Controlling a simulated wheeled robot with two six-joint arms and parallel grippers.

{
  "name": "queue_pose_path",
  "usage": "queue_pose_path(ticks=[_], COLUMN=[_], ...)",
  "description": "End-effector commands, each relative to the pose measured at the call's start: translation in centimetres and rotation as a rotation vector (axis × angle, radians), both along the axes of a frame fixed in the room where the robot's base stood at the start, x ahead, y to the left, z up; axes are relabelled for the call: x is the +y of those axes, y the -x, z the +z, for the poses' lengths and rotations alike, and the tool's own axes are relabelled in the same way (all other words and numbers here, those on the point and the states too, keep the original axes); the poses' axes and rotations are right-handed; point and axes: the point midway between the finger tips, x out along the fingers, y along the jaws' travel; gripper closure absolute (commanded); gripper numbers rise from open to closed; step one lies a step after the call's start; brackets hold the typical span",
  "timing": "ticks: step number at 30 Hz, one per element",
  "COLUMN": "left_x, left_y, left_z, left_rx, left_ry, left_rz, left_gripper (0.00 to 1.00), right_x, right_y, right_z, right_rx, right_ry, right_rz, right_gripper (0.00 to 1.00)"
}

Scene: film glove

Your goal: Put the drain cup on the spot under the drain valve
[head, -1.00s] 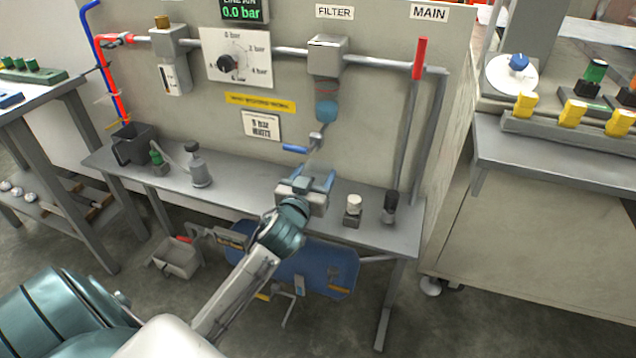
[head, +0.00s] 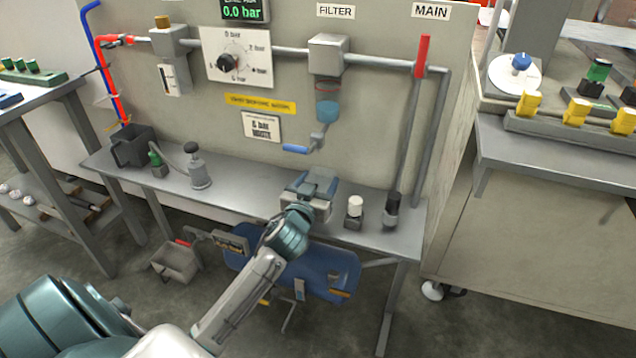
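A dark grey cup with a handle (head: 132,150), which looks like the drain cup, stands at the left end of the wall shelf. The drain valve (head: 318,138) with its blue lever (head: 296,149) hangs below the filter's blue bowl (head: 327,110). My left gripper (head: 318,182) is over the shelf, below and slightly in front of the valve. Its fingers look apart, with no cup between them. The shelf spot under the valve is hidden, at least partly, by the gripper. My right gripper is not in view.
On the grey shelf (head: 245,193), a grey bottle (head: 198,170) and a green-topped item (head: 158,164) stand near the cup. A white-capped item (head: 355,210) and a dark-based post (head: 391,212) stand right of the gripper. The shelf between bottle and gripper is clear.

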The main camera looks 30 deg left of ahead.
Motion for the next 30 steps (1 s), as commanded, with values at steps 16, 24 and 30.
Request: queue_pose_path(ticks=[16,24,30], left_x=[-0.2,-1.5,-2.3], left_y=[1.0,6.3,9.7], left_z=[0.2,0.3,0.2], left_rx=[0.002,0.003,0.003], left_ry=[0.0,0.0,0.001], left_rz=[-0.001,-0.001,0.0], left_gripper=[0.18,0.18,0.18], right_x=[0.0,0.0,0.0], right_y=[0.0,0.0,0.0], right_z=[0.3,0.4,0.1], right_rx=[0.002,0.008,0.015], right_ry=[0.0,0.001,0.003], right_rz=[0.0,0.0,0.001], right_gripper=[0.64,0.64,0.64])
